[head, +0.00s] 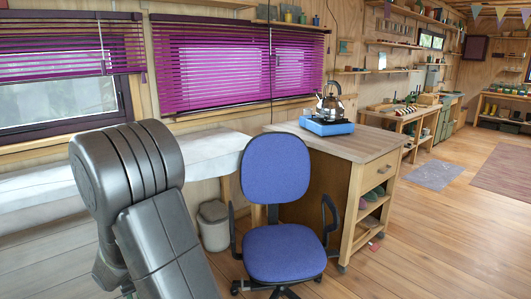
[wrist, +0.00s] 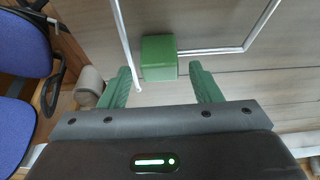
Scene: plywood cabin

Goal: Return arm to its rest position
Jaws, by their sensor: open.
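My gripper (wrist: 160,70) shows in the wrist view with its two green fingers spread apart. The space between the fingers is empty. A green block (wrist: 159,50) shows beyond the fingertips, near pale metal rods; I cannot tell how far off it is. In the head view my dark grey arm stands in the left foreground, bent at a rounded joint. My gripper is out of sight in the head view.
A blue office chair (head: 276,200) stands just right of my arm, before a wooden cabinet (head: 345,170). A kettle (head: 329,106) sits on a blue stove (head: 326,126) on top. A grey bin (head: 213,226) stands beneath the white counter (head: 215,148). Floor at right is open.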

